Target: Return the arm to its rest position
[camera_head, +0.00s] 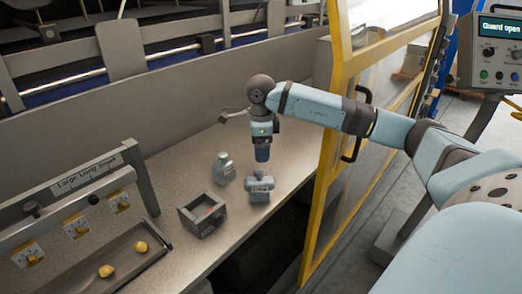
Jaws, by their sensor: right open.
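My right arm reaches in from the right through the open yellow-framed guard. My right gripper (262,153) points down and is open above the grey bench (185,160). A small grey-blue part with a wider top (260,188) stands on the bench just below it, apart from the fingers. A grey-blue bottle-like part (224,168) stands to its left. My left gripper is out of view.
A small dark open box (202,214) sits on the bench. A yellow-framed guard door (325,190) with a black handle stands close beside my arm. A labelled rail (85,177) and a trough with yellow pieces (140,246) lie at left. A control panel reads "Guard open" (500,28).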

